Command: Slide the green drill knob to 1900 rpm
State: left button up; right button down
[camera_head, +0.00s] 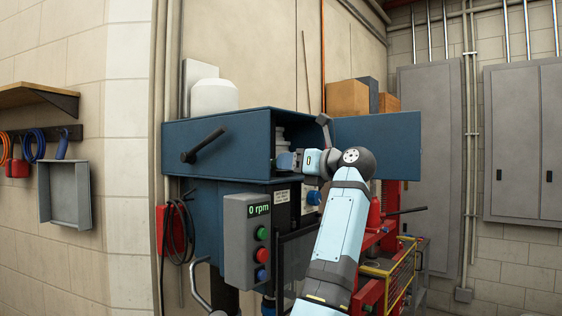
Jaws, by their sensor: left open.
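A grey control box (247,242) hangs on the front of the blue drill press (224,145). Its display (258,210) reads "0 rpm". Below the display is a round green knob or button (262,233), with a red one (262,255) and a blue one (261,274) under it. My left gripper (285,160) is open at the opening in the drill head, up and to the right of the control box and apart from the green knob. Its fingertips are small and partly hard to make out against a grey stepped part (281,137) inside. My right gripper is out of view.
A black lever (203,145) sticks out of the drill head's front. A blue panel (384,140) extends right behind my arm. Red machinery (373,250) with a yellow guard (392,276) stands at the lower right. A grey tray (67,212) is on the left wall.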

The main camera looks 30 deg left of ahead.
pick_arm(q)
jog(key=shift+w+a, duration=0.15)
jog(key=shift+a, duration=1.7)
